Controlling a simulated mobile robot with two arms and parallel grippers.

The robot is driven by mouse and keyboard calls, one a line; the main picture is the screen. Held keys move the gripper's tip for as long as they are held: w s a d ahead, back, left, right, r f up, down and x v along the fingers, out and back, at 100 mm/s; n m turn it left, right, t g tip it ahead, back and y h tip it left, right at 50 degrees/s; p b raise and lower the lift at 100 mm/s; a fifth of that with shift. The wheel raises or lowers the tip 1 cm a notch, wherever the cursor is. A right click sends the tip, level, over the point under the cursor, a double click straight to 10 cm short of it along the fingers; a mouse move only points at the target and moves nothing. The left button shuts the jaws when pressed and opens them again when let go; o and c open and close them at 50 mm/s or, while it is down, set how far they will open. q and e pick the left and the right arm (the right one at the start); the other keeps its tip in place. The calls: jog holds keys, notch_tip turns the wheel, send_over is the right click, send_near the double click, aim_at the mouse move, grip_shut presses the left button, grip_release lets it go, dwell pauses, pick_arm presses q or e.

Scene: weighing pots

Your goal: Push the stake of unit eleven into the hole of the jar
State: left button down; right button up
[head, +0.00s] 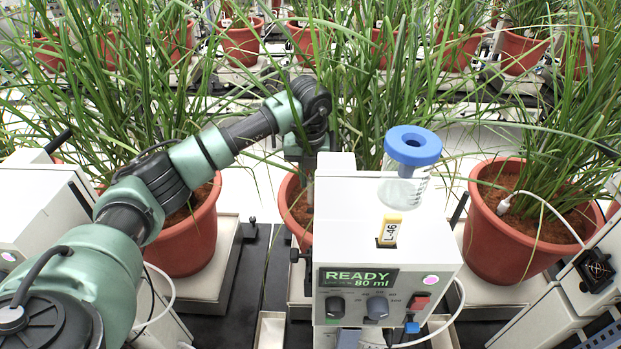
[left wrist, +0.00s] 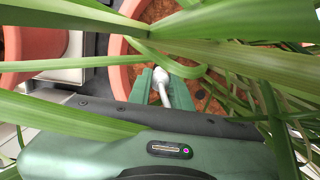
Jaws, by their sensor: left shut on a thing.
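A clear jar (head: 402,190) with a blue lid (head: 413,146) stands on top of a white unit (head: 345,210). The lid has a round hole in its top. My left arm reaches over from the left, and its wrist is above a terracotta pot behind the unit. In the left wrist view my left gripper (left wrist: 160,90) is shut on a white stake (left wrist: 162,74), over the brown soil (left wrist: 150,45) of a pot. Leaves partly cover this view; I cannot tell whether the stake's tip is in the soil. No number eleven is readable. My right gripper is not in view.
The unit's display (head: 357,279) reads READY and 80 ml, and a yellow tag (head: 389,231) reads L-46. Pots with tall leaves stand at left (head: 185,240) and right (head: 495,240). A white probe (head: 504,205) with a cable sits in the right pot. Long leaves crowd the space around my arm.

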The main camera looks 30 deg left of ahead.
pick_arm(q)
jog(key=shift+r+p, duration=1.85)
jog(key=shift+r, duration=1.45)
